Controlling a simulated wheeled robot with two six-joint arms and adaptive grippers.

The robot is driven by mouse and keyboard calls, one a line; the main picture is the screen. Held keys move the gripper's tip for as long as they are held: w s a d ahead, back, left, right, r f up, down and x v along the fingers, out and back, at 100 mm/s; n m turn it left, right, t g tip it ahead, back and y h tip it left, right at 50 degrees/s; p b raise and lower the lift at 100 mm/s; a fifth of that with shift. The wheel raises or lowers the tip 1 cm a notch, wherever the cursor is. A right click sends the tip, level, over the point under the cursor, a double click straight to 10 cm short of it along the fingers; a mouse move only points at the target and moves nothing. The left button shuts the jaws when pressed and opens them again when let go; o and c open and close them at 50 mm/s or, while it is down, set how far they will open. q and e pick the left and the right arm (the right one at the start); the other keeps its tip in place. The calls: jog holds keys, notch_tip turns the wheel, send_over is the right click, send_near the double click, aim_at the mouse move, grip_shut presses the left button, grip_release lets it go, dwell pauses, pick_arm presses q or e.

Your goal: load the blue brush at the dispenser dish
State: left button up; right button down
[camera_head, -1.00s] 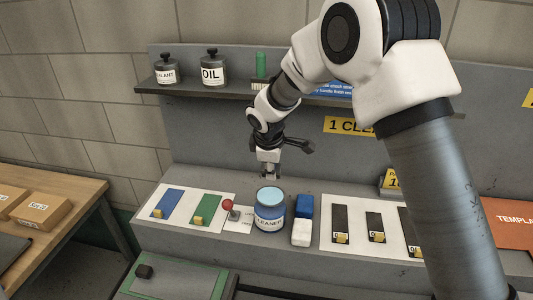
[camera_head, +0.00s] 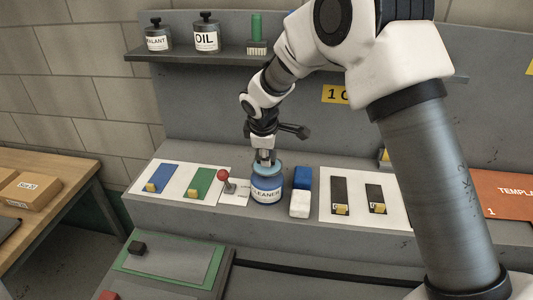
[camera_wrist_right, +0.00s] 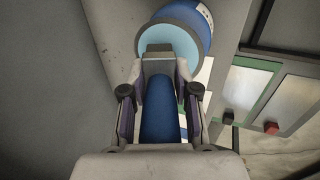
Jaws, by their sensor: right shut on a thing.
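My right gripper (camera_head: 265,160) points down, right over the blue CLEANER dispenser (camera_head: 267,192). In the right wrist view the gripper (camera_wrist_right: 160,85) is shut on the blue brush (camera_wrist_right: 160,110), whose blue handle lies between the fingers. The grey end of the brush is over the light-blue dish (camera_wrist_right: 182,38) on top of the dispenser. I cannot tell whether the brush touches the dish; its bristles are hidden. In the head view the brush is too small and covered to make out. My left gripper is not in view.
A red-knobbed lever (camera_head: 225,177) stands just left of the dispenser. The shelf (camera_head: 190,55) above holds an OIL jar (camera_head: 206,38) and a green brush (camera_head: 256,28).

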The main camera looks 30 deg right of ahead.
jog(key=shift+f+b, duration=0.65)
jog(key=shift+f, duration=0.45)
dwell(1.1)
jog(key=shift+r, duration=0.1)
dwell(0.4)
notch_tip(320, 180, up, 7)
jog(key=p, duration=0.7)
dwell(0.4)
